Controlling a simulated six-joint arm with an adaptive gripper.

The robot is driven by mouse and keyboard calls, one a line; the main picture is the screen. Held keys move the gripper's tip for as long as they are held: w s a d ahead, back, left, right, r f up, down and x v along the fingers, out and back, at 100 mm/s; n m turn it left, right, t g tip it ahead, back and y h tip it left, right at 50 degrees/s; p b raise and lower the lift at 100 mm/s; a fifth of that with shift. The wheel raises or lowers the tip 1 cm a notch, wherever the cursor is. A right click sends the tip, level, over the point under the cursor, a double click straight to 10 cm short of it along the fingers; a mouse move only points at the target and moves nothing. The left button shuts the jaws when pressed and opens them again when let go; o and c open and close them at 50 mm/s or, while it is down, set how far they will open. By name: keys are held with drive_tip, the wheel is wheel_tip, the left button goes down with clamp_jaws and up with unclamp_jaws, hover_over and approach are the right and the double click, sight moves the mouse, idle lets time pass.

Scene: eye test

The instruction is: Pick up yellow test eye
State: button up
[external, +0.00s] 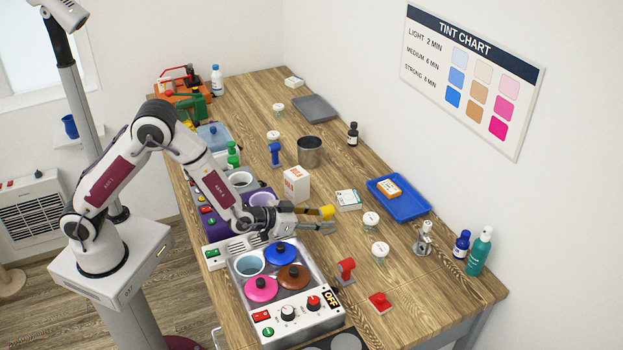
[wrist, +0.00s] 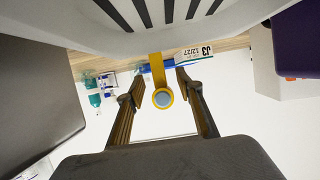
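The yellow test eye (external: 326,212) is at the end of my gripper (external: 314,219) in the external view, above the middle of the table. In the wrist view it has a yellow stem and a round yellow ring with a grey-blue centre (wrist: 162,97). The ring lies between the two fingers of my gripper (wrist: 160,90), with a visible gap on each side. My gripper is open around it. Its lower part is hidden in the external view.
A blue test eye (external: 275,152) stands farther back.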

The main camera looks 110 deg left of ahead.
clamp_jaws()
drive_tip(key=shift+r, duration=0.2)
wheel_tip(320, 180, up, 10)
drive_tip(key=shift+f, duration=0.15)
idle(0.6)
idle(0.5)
